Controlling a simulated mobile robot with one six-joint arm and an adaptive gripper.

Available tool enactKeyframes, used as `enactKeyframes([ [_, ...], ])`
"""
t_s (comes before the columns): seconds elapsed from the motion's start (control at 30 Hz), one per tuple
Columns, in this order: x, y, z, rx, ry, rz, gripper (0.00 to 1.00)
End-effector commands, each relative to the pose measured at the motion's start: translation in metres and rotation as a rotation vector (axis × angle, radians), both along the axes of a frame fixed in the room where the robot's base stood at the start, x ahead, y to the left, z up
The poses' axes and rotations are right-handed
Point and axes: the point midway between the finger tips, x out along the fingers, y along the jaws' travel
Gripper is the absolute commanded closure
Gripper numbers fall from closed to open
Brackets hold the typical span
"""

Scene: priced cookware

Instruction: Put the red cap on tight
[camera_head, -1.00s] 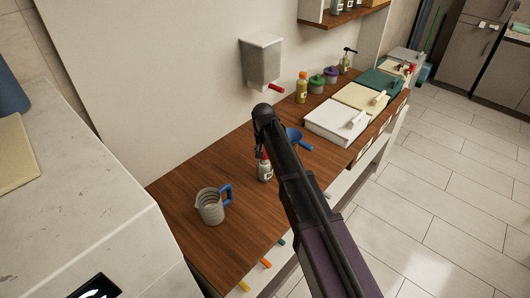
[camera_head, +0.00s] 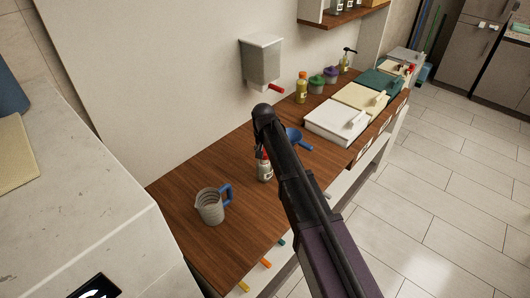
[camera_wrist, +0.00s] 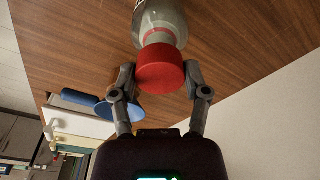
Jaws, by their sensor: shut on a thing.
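A clear bottle (camera_head: 264,172) with a pale label stands upright on the wooden counter (camera_head: 240,235), partly hidden behind my arm in the head view. It also shows in the wrist view (camera_wrist: 160,20), with a red ring at its neck. The red cap (camera_wrist: 160,69) sits at the top of the bottle's neck. Whether it is fully seated I cannot tell. My gripper (camera_wrist: 160,82) is shut on the red cap, one finger on each side. In the head view my arm hides most of the cap and the fingers.
A grey measuring jug (camera_head: 210,207) with a blue handle stands left of the bottle. A blue funnel (camera_head: 295,137) lies behind my arm. A wall dispenser (camera_head: 260,62) with a red lever hangs above.

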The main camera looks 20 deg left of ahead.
Motion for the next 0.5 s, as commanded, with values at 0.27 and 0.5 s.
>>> enactKeyframes([
  [0.27,0.0,0.0,-0.0041,0.0,0.0,0.0,0.64],
  [0.5,0.0,-0.0001,-0.0075,0.0,0.0,0.0,0.64],
])
